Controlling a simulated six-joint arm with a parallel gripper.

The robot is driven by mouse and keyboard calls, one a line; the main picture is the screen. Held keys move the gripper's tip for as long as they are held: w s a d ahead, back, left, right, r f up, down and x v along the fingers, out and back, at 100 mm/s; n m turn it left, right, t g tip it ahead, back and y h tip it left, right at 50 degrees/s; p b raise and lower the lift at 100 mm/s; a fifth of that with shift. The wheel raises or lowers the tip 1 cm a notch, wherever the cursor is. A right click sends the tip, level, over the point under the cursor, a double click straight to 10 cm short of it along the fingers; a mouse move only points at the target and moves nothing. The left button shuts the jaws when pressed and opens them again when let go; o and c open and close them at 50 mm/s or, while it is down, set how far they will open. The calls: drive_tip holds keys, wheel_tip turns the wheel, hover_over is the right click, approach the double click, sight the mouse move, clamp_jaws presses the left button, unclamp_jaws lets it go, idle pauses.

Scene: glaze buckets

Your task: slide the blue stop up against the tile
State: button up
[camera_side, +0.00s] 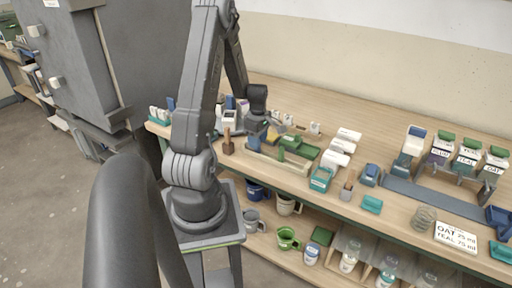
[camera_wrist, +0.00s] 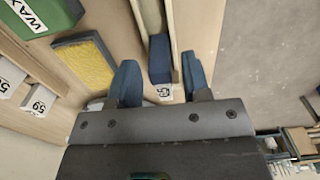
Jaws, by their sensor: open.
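The blue stop (camera_wrist: 160,60) is a dark blue block between the two wooden rails of a narrow track (camera_wrist: 176,22) in the wrist view. In the side view a small blue piece (camera_side: 253,142) shows at the left end of the pale track (camera_side: 278,168). My gripper (camera_wrist: 160,80) is open, with one blue fingertip to each side of the stop in the picture; I see no clear contact. It also shows low over the bench in the side view (camera_side: 259,128). I cannot identify the tile for certain in either view.
A yellow-faced pad (camera_wrist: 85,66), a green WAX box (camera_wrist: 42,14) and numbered white blocks (camera_wrist: 38,100) lie left of the track. A small white marked piece (camera_wrist: 165,92) is just below the stop in the picture.

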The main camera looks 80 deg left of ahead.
drive_tip(key=shift+r, duration=0.1)
drive_tip(key=shift+r, duration=3.4)
drive_tip(key=w+d+r+m+t+y, duration=0.1)
drive_tip(key=w+d+r+m, duration=0.2)
drive_tip(key=d+r+m, duration=0.5)
drive_tip(key=w+d+r+m+t, duration=0.1)
drive_tip(key=w+d+r+m, duration=0.35)
drive_tip(key=d, duration=0.65)
drive_tip(key=s+d+r+m+t, duration=0.1)
drive_tip(key=s+d+r+m, duration=0.1)
drive_tip(key=s+d+m, duration=0.2)
drive_tip(key=s+d+r+m+t+h, duration=0.1)
drive_tip(key=s+d+r+m+t, duration=0.1)
drive_tip(key=d+m, duration=0.8)
drive_tip(key=shift+s+d+r+t, duration=0.3)
drive_tip(key=shift+s+d+r, duration=0.4)
drive_tip(key=shift+s+d, duration=0.5)
drive_tip(key=shift+m, duration=0.25)
